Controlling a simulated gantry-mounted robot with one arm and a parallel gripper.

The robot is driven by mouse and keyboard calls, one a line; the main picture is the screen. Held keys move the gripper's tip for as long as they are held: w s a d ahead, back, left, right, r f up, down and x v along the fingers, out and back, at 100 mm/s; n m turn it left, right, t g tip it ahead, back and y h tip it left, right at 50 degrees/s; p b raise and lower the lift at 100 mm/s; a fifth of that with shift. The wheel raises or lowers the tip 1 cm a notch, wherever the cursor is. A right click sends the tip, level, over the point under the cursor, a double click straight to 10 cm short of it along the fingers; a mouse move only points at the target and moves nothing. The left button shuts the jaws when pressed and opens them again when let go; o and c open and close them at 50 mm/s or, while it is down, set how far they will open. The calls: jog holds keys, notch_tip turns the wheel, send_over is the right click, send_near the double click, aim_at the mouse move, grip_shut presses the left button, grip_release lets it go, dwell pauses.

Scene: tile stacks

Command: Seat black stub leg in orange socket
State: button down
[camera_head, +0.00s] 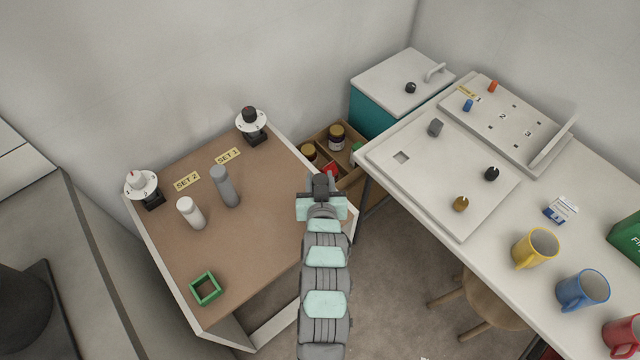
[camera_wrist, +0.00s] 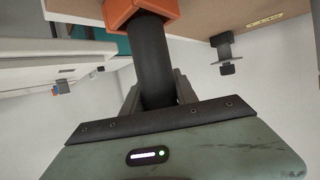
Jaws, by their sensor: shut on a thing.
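My gripper (camera_wrist: 158,88) is shut on the black stub leg (camera_wrist: 152,55), a dark round cylinder between its two fingers. In the wrist view the orange socket (camera_wrist: 117,12) shows at the top, right at the far end of the leg. The leg's end overlaps the socket; whether it is inside or just above it, I cannot tell. In the head view my gripper (camera_head: 321,186) is over the right edge of the brown table. My arm hides the leg and the orange socket there.
On the brown table (camera_head: 262,230) stand a grey cylinder (camera_head: 225,186), a white cylinder (camera_head: 190,212), a green square frame (camera_head: 192,291) and two dials (camera_head: 251,124) (camera_head: 143,187). An open box with jars (camera_head: 337,136) is behind. The white counter with mugs (camera_head: 536,247) is at right.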

jog(key=shift+f, duration=1.25)
jog(key=shift+f, duration=0.2)
jog(key=c, duration=1)
grip_release()
jog(key=shift+o, duration=0.2)
